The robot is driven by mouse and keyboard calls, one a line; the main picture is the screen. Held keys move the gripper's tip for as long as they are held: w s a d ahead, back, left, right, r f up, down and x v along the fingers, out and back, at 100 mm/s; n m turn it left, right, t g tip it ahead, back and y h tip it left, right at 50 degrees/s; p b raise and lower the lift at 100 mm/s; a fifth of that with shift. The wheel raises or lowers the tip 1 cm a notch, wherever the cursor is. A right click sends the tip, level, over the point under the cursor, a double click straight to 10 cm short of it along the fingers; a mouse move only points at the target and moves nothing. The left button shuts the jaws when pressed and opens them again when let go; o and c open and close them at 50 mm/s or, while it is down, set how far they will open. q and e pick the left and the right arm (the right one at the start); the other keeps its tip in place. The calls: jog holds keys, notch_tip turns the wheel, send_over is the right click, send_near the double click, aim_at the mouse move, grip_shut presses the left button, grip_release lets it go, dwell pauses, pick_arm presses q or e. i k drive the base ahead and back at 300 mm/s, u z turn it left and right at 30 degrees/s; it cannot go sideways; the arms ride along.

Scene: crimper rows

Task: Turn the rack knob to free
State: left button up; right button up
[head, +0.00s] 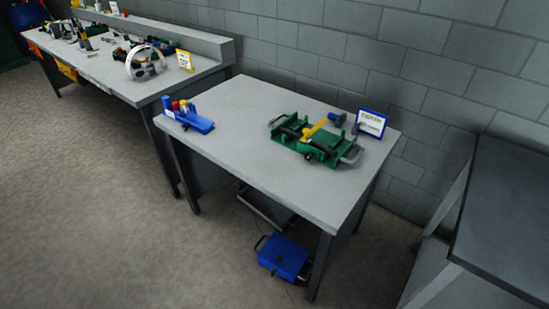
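A green rack (290,150) lies on the grey table in the middle of the head view, with grey handles at its ends. Dark tool-like parts lie along it, and a yellow bar (315,128) stands up at an angle from its middle. A dark blue-grey knob-like part (337,119) shows at the rack's far right side. I cannot tell for sure whether this or the yellow bar is the rack knob, and its setting is too small to read. Neither of my grippers is in view.
The table (240,115) also holds a blue stand (190,121) with red and yellow parts and a blue-framed sign (372,122). A blue box (284,257) sits below. A cluttered bench (205,65) stands left, a dark table (510,210) right. The table's front is clear.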

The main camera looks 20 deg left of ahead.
aim_at(308, 157)
jog(key=u, duration=0.95)
jog(key=i, duration=0.45)
